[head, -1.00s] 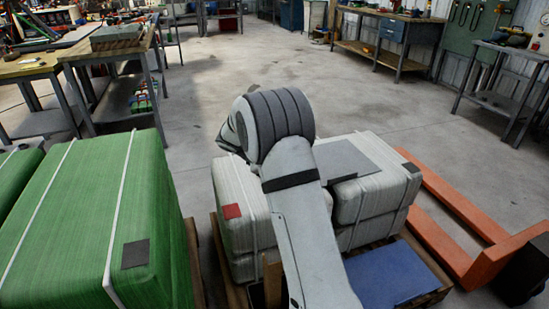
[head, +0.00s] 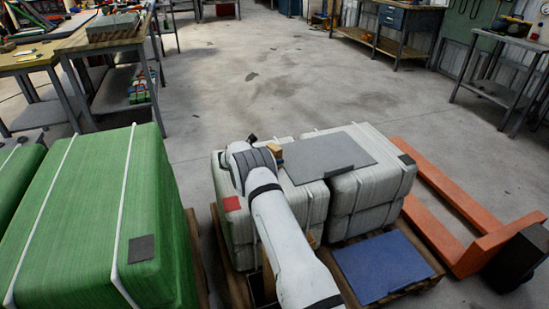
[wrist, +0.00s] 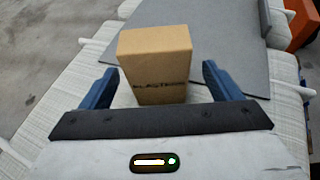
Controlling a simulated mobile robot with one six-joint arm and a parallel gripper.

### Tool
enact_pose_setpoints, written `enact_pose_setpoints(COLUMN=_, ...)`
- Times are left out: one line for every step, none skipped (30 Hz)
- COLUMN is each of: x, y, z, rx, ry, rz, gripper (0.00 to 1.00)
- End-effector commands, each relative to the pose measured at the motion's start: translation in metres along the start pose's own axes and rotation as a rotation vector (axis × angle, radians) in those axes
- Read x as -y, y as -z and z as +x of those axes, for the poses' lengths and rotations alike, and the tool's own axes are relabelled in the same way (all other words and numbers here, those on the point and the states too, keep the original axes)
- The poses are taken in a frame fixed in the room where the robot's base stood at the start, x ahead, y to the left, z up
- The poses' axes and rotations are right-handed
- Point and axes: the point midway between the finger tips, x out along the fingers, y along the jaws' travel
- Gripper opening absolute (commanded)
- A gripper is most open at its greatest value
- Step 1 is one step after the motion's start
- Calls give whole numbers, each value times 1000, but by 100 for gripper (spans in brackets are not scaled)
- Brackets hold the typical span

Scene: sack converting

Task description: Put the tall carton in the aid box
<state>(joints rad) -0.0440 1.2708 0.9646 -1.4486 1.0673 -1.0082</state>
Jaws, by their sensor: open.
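A tan carton (wrist: 158,66) with dark print on its front stands upright on the pale woven bales in the wrist view. It also shows, small, in the head view (head: 275,150), just beyond my wrist. My gripper (wrist: 159,84) is open, with one blue finger on each side of the carton's lower part. Gaps show between the fingers and the carton, and the carton is not held. I cannot make out an aid box for certain in either view.
A grey sheet (head: 335,151) lies on the strapped white bales (head: 378,183) right beside the carton. A blue panel (head: 380,265) lies on the pallet in front. Green bales (head: 95,215) stand at left, an orange pallet jack (head: 450,205) at right.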

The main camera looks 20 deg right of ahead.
Motion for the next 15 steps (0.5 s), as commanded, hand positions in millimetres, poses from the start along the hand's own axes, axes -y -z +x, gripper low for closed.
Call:
enact_pose_setpoints(x=0, y=1, z=8, rx=0, ry=1, rz=2, gripper=85)
enact_pose_setpoints(x=0, y=1, z=13, rx=0, ry=2, rz=2, gripper=85)
enact_pose_setpoints(x=-1, y=0, z=20, rx=0, ry=3, rz=3, gripper=85)
enact_pose_setpoints(x=-2, y=0, z=24, rx=0, ry=3, rz=2, gripper=85)
enact_pose_setpoints(x=-2, y=-1, z=28, rx=0, ry=3, rz=4, gripper=85)
enact_pose_setpoints(x=-2, y=0, z=34, rx=-1, ry=3, rz=2, gripper=85)
enact_pose_setpoints(x=-2, y=-1, z=38, rx=-1, ry=3, rz=2, gripper=85)
enact_pose_setpoints(x=-2, y=-1, z=41, rx=-1, ry=2, rz=3, gripper=85)
enact_pose_setpoints(x=-2, y=-2, z=44, rx=-1, ry=2, rz=3, gripper=85)
enact_pose_setpoints(x=-2, y=-2, z=46, rx=-1, ry=1, rz=3, gripper=85)
enact_pose_setpoints(x=-2, y=-2, z=47, rx=-1, ry=1, rz=3, gripper=85)
enact_pose_setpoints(x=-2, y=-2, z=48, rx=-2, ry=1, rz=2, gripper=85)
enact_pose_setpoints(x=-2, y=-2, z=48, rx=-2, ry=1, rz=2, gripper=85)
enact_pose_setpoints(x=-2, y=-2, z=48, rx=-2, ry=1, rz=2, gripper=85)
enact_pose_setpoints(x=-2, y=-2, z=48, rx=-2, ry=1, rz=2, gripper=85)
